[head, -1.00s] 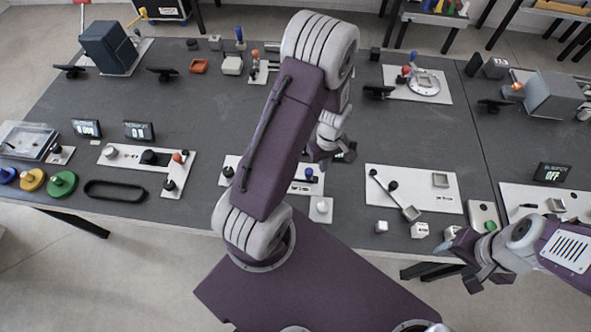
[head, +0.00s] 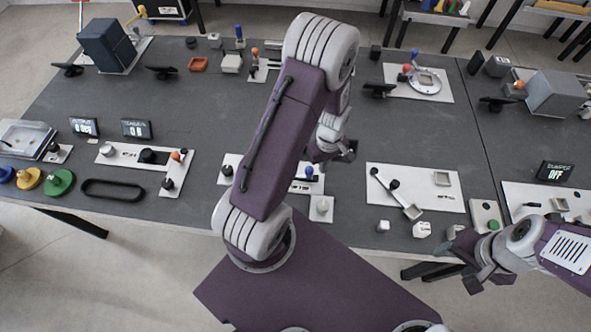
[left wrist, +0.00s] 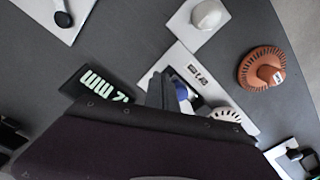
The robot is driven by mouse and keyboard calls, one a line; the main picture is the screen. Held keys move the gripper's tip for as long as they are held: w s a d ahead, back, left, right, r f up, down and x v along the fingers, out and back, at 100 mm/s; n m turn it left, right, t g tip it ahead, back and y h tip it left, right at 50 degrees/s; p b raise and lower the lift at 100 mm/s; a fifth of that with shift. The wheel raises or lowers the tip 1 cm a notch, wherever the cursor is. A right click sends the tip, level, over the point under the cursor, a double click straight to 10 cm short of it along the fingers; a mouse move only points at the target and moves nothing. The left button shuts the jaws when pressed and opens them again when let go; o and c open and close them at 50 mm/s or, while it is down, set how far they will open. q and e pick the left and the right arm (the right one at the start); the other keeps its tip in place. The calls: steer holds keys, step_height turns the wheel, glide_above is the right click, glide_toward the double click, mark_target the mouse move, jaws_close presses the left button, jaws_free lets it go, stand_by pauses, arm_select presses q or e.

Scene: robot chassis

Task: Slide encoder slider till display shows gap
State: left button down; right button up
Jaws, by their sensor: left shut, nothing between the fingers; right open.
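In the left wrist view a white panel (left wrist: 186,59) carries a blue knob (left wrist: 182,91), which looks like the slider's handle, and a pale ribbed round part. The same blue knob (head: 309,172) shows in the head view, its panel partly hidden by my left arm. A dark display (left wrist: 96,84) beside it shows "mm" and partly hidden digits that I cannot read. My left gripper (left wrist: 163,90) is shut and empty beside the blue knob; I cannot tell whether they touch. It shows in the head view (head: 338,153). My right gripper (head: 464,265) is open and empty, past the table's front edge.
A white board with a lever (head: 415,188) lies right of my left gripper. Another slider board (head: 122,157) lies to the left. Bare table shows between boards.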

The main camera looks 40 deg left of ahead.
arm_select(q)
steer(key=shift+f+b, duration=0.85)
steer(key=shift+f, duration=0.55)
steer(key=shift+s+a, duration=0.1)
steer(key=shift+s+a, duration=0.15)
steer(key=shift+a, duration=0.15)
steer(key=shift+s+a+p, duration=0.3)
steer(key=shift+s+a, duration=0.15)
steer(key=shift+a, duration=0.25)
stand_by(2.0)
steer(key=shift+w+d, duration=0.1)
steer(key=shift+d, duration=0.05)
steer(key=shift+w+d, duration=0.25)
steer(key=shift+d, duration=0.15)
